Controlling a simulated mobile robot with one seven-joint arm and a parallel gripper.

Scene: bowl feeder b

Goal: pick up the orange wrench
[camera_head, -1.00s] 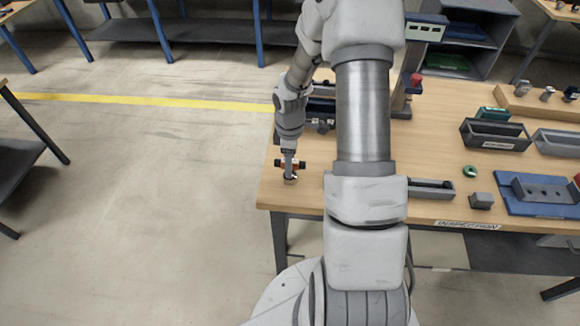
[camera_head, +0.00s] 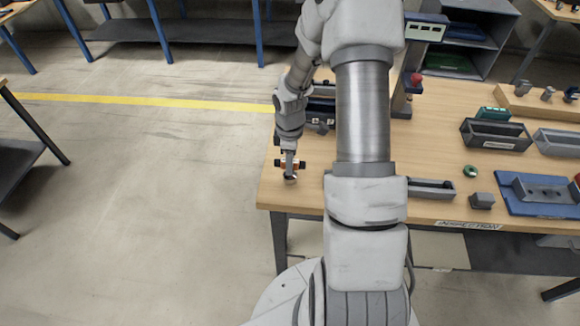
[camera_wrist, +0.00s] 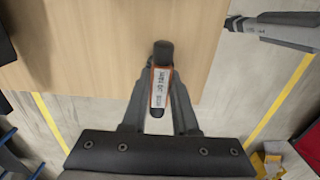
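In the head view my gripper (camera_head: 290,172) is at the near left corner of the wooden table. An orange piece with dark ends shows at it, too small there to make out well. In the wrist view the orange wrench (camera_wrist: 161,88) lies lengthwise between my two fingers (camera_wrist: 162,80). It has orange edges, a pale face with dark lettering and a dark far end. The fingers close in against both its sides. I cannot tell whether it touches the table.
The wooden table (camera_head: 440,120) runs to the right. On it are a dark bin (camera_head: 495,134), a grey bin (camera_head: 558,142), a blue fixture plate (camera_head: 538,195), a green ring (camera_head: 470,171) and a small grey block (camera_head: 482,200). Open floor lies left of the table.

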